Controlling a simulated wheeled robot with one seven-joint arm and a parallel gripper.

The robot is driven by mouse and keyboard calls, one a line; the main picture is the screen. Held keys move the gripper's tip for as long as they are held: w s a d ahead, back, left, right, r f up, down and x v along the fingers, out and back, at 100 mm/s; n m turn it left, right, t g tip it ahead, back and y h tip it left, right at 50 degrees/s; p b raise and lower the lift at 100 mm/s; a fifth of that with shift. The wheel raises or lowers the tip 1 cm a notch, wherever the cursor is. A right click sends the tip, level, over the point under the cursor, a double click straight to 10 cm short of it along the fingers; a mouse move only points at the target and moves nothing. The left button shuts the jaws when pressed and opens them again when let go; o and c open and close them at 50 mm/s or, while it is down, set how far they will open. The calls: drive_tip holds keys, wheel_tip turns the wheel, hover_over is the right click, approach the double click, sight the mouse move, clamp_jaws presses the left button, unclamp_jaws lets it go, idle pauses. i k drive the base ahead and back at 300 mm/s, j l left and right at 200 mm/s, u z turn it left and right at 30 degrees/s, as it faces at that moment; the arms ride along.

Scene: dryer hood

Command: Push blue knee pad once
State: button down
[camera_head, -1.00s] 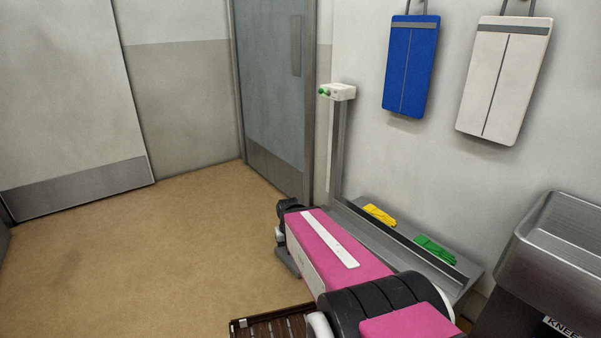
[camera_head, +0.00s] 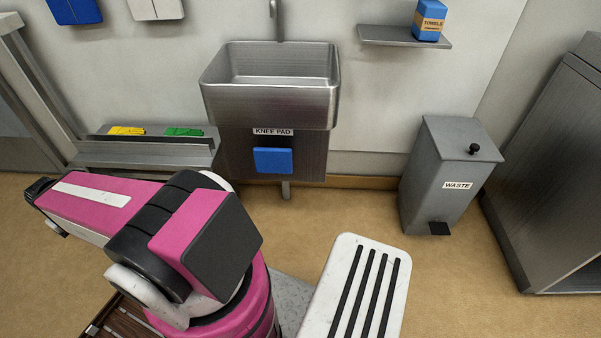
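The blue knee pad (camera_head: 273,161) is a small flat blue panel on the grey metal front below the sink. A label reading KNEE PAD (camera_head: 273,132) is just above it. Nothing covers the pad, and nothing touches it. My pink and black arm reaches across the lower left, apart from the pad and to its left. I cannot make out gripper fingers on it.
The steel sink (camera_head: 270,85) is above the pad. A ledge (camera_head: 150,150) with yellow gloves (camera_head: 127,131) and green gloves (camera_head: 184,132) is to the left. A grey waste bin (camera_head: 447,180) stands right. Floor between sink and bin is clear.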

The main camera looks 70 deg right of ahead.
sight(268, 160)
drive_tip(key=k+z, duration=0.2)
drive_tip(key=z, duration=0.15)
drive_tip(key=k+z, duration=0.15)
drive_tip(key=z, duration=0.25)
drive_tip(key=k+l+z, duration=0.15)
drive_tip(key=z, duration=0.2)
drive_tip(key=j+z, duration=0.1)
drive_tip(key=z, duration=1.85)
drive_tip(key=k+j+z, duration=0.1)
drive_tip(key=k+j, duration=0.25)
drive_tip(key=j, duration=0.25)
drive_tip(key=k+j+z, duration=0.1)
drive_tip(key=k+j, duration=0.2)
drive_tip(key=j, duration=0.25)
drive_tip(key=k+j+z, duration=0.1)
drive_tip(key=k+j, duration=0.3)
drive_tip(key=j, duration=0.1)
